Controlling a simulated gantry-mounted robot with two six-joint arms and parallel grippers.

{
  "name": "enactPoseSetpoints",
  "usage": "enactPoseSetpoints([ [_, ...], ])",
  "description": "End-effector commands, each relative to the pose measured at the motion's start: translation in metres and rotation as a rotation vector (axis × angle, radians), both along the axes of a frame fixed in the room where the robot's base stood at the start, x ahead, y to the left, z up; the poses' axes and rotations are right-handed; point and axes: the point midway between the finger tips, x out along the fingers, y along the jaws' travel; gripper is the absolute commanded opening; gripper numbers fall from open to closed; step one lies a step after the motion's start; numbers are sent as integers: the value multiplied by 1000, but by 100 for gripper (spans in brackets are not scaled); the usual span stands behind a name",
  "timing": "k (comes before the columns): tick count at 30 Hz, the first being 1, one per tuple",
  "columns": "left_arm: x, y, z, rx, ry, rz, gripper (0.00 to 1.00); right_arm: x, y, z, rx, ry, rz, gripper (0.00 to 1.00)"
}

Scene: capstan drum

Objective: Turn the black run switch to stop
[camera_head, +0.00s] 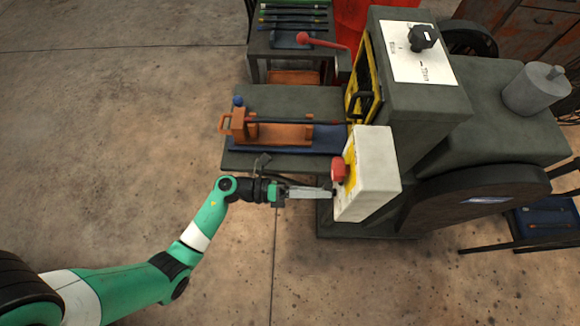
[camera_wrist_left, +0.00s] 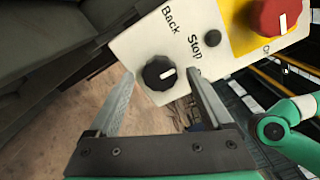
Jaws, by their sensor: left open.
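The black run switch (camera_wrist_left: 160,73) is a round knob with a white mark, on a white panel (camera_wrist_left: 135,45) in the left wrist view. The printed words Back and Stop are above it and to its right. The white mark lies on the knob's right side, toward the right finger. My left gripper (camera_wrist_left: 162,80) is open, its two fingers on either side of the knob with nothing between them clearly gripped. In the head view my left gripper (camera_head: 330,193) is at the left face of the white control box (camera_head: 375,165), where its tip hides the switch.
A red stop button (camera_head: 339,170) sits on yellow just above the gripper. A small dark button (camera_wrist_left: 212,38) is near the switch. Another black knob (camera_head: 423,37) is on top of the machine. An orange carriage (camera_head: 270,132) lies behind the arm. Floor at left is clear.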

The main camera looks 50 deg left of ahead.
Motion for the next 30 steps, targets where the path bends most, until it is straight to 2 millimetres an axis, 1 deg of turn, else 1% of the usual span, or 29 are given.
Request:
enactPoseSetpoints([
  [2,-3,4,0,-1,1,2,84,0,0,2,0,0,0,50],
  [5,-13,16,1,-1,2,6,84,0,0,5,0,0,0,50],
  [12,-53,57,1,-1,2,9,84,0,0,13,0,0,0,50],
  [16,-70,74,1,-1,1,7,84,0,0,14,0,0,0,50],
  [21,-80,83,0,0,0,2,84,0,0,14,0,0,0,50],
  [30,-81,83,0,0,0,0,84,0,0,14,0,0,0,50],
])
